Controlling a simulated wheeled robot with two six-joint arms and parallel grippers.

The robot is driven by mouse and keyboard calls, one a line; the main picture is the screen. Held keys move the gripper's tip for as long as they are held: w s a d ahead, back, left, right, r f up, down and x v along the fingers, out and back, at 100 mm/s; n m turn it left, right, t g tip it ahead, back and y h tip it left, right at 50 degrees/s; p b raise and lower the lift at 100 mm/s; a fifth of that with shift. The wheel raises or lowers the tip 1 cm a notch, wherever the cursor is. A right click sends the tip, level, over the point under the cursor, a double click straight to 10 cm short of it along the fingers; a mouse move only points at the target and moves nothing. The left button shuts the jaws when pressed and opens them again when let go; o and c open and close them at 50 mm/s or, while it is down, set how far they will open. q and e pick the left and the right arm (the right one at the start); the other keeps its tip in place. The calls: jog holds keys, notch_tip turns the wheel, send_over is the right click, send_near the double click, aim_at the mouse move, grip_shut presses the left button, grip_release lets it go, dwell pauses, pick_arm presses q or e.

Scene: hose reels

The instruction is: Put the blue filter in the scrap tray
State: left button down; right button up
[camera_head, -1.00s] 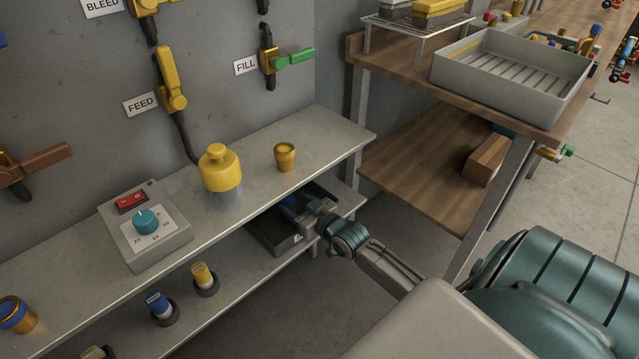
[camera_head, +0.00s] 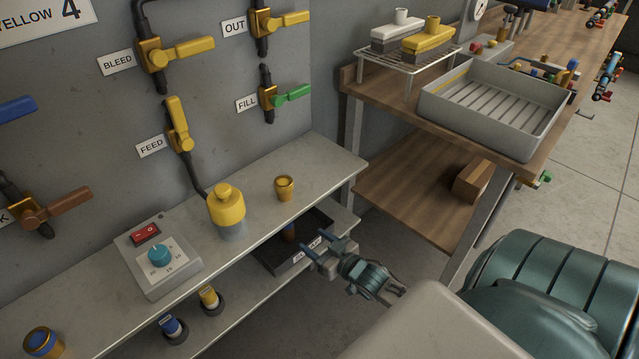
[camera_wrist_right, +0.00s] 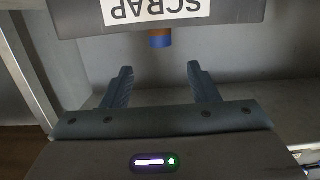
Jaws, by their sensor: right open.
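The scrap tray (camera_head: 268,262) is a dark open tray on the lower shelf; its SCRAP label (camera_wrist_right: 153,9) appears upside down in the right wrist view. A small orange-brown and blue cylinder, apparently the blue filter (camera_head: 289,231), is inside the tray; in the right wrist view the filter (camera_wrist_right: 160,39) shows past the tray's rim, its lower part hidden. My right gripper (camera_head: 313,240) is open and empty in front of the tray. In the right wrist view the gripper's fingers (camera_wrist_right: 160,68) are spread and apart from the filter. My left gripper is not in view.
The upper shelf (camera_head: 322,165) lies above the tray, holding a yellow-topped canister (camera_head: 227,205), a brass cup (camera_head: 284,187) and a control box (camera_head: 158,255). Blue (camera_head: 172,327) and yellow (camera_head: 209,297) cartridges stand on the lower shelf. A wooden bench (camera_head: 400,100) stands right.

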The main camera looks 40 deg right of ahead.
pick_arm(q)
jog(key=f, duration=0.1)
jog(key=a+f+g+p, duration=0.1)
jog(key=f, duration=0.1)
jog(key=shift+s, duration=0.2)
pick_arm(e)
jog(key=s+a+f+g, duration=0.3)
jog(key=s+g, duration=0.1)
jog(key=s, duration=0.3)
jog(key=s+a+f+g+h, duration=0.1)
jog(key=s+a+f+g, duration=0.1)
jog(key=s+g, duration=0.3)
jog(key=s+a+f+g+h, duration=0.1)
jog(key=s+a+f+g, duration=0.2)
jog(key=s, duration=0.6)
jog(key=shift+s+a+f+g, duration=0.25)
jog(key=shift+a+f+g, duration=0.1)
jog(key=shift+a+g, duration=0.45)
